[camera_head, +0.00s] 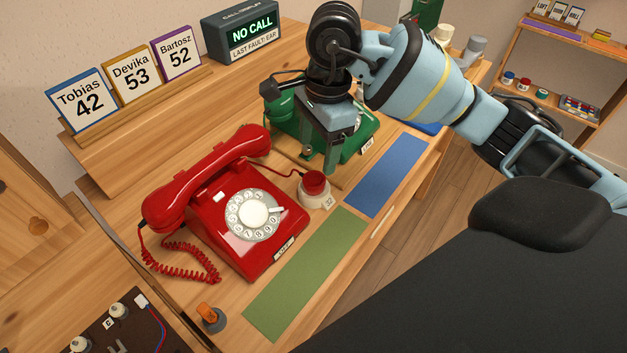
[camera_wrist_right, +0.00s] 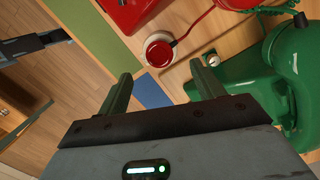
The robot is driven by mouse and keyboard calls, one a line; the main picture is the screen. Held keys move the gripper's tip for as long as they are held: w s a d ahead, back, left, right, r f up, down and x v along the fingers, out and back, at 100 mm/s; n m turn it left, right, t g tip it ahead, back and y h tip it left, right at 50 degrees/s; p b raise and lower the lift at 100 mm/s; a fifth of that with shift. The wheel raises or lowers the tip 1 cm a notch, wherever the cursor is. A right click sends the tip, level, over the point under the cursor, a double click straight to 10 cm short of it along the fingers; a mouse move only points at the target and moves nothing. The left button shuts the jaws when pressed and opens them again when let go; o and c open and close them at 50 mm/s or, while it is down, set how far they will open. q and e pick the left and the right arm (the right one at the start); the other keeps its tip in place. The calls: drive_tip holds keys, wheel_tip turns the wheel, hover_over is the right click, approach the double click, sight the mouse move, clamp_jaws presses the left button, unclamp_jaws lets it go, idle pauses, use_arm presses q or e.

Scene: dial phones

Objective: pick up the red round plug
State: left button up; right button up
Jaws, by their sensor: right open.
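The red round plug (camera_head: 314,182) sits upright in a pale round base marked 32, right of the red dial phone (camera_head: 262,231). A thin red cord runs from it toward the phone. In the right wrist view the plug (camera_wrist_right: 160,53) shows beyond the fingertips, apart from them. My right gripper (camera_head: 318,157) is above and behind the plug, over the green phone (camera_head: 358,139), pointing down. Its fingers (camera_wrist_right: 163,84) are open with nothing between them. The gripper hides part of the green phone.
A green mat (camera_head: 306,272) and a blue mat (camera_head: 388,176) lie along the desk's front edge. An orange plug (camera_head: 207,312) stands at front left. Name cards (camera_head: 130,75) and a display (camera_head: 243,31) stand at the back.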

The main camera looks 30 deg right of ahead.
sight(314, 178)
drive_tip(key=shift+a+f, duration=0.15)
drive_tip(key=shift+f, duration=1.6)
drive_tip(key=shift+a+f, duration=0.15)
drive_tip(key=shift+f, duration=1.6)
drive_tip(key=c, duration=1)
